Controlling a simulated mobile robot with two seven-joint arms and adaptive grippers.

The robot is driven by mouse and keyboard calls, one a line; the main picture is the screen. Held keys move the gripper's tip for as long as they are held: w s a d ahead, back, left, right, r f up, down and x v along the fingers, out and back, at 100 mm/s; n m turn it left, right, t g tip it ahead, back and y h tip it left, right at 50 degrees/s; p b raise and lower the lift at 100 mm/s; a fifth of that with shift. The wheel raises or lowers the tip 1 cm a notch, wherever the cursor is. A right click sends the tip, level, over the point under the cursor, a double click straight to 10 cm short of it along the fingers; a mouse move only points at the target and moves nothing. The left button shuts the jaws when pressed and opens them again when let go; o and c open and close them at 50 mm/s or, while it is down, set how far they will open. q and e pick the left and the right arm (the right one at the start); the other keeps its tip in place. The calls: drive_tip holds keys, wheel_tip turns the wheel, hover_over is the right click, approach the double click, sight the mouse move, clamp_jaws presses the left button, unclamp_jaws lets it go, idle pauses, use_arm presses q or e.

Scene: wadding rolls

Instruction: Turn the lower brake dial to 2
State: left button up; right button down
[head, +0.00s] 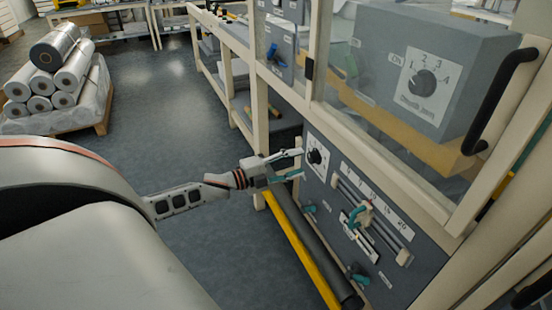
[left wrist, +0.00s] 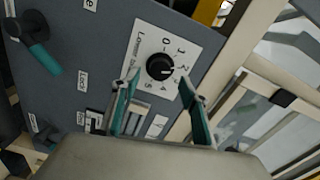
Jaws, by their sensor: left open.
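The lower brake dial (head: 315,157) is a round black knob on a white numbered plate on the grey lower panel. In the left wrist view the knob (left wrist: 160,66) shows between and just beyond my fingertips. Its plate reads "Lower brake". A small pale mark shows at the knob's lower right, but I cannot tell for sure which number it points at. My left gripper (head: 300,164) is open in front of the dial, its two teal-lined fingers (left wrist: 158,84) apart with nothing between them. I cannot tell whether they touch the knob. My right gripper is not in view.
Another numbered dial (head: 425,84) sits on a grey box behind a glazed door with a black handle (head: 500,100). A slider scale (head: 372,215) and teal-handled levers (head: 358,275) are on the lower panel. A dark roller (head: 318,250) runs below. Wrapped rolls (head: 75,70) lie on a pallet.

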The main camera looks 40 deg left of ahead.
use_arm(q)
drive_tip(key=v, duration=0.8)
idle(0.4)
